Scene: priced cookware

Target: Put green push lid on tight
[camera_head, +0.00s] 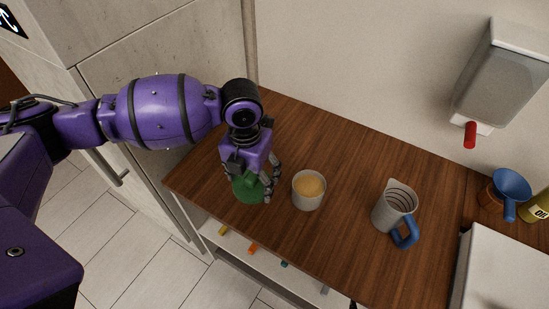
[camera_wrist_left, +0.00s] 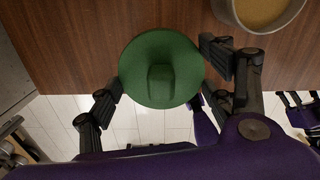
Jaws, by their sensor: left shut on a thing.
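The green push lid (camera_head: 247,189) is a round disc with a raised grip in its middle, seen from above in the left wrist view (camera_wrist_left: 160,50). My left gripper (camera_head: 262,178) is shut on it, with fingers at opposite sides of the rim in the left wrist view (camera_wrist_left: 160,68). It holds the lid near the counter's front edge, left of an open grey canister (camera_head: 309,203) filled with something tan. The lid and canister are apart. Part of a dark, purple-backed gripper, probably my right one, shows at the left wrist view's right edge (camera_wrist_left: 296,104); its jaw state is unclear.
A measuring jug with a blue handle (camera_head: 392,211) stands right of the canister on the wooden counter (camera_head: 345,160). A blue funnel-like item (camera_head: 511,184) and a yellow-green bottle (camera_head: 537,207) stand far right. A white box (camera_head: 505,270) is at front right. The counter behind the canister is clear.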

